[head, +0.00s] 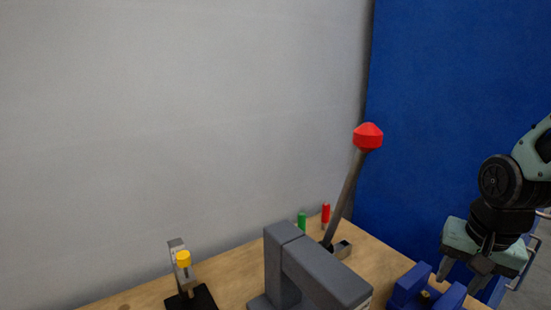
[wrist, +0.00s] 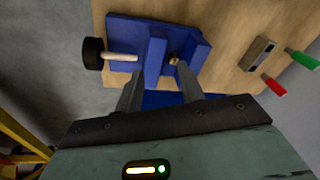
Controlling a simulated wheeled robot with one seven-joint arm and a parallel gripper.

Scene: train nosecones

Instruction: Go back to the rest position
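My gripper (head: 461,276) hangs at the right of the head view, fingers down, close to the blue fixture (head: 410,284) at the table's right end. In the wrist view my gripper (wrist: 158,82) shows two fingers apart with nothing between them. Beyond the fingertips there, the blue fixture (wrist: 154,50) shows with a small brass-coloured piece (wrist: 174,59), a white rod (wrist: 121,57) and a black knob (wrist: 92,54). Whether the fingertips touch the fixture cannot be told.
On the wooden table (head: 240,278) stand a lever with a red knob (head: 368,137), a grey arch block (head: 325,274), green (head: 302,222) and red (head: 326,213) handles, and a yellow-knobbed lever (head: 183,258). A grey wall (head: 180,120) and blue panel (head: 450,120) stand behind.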

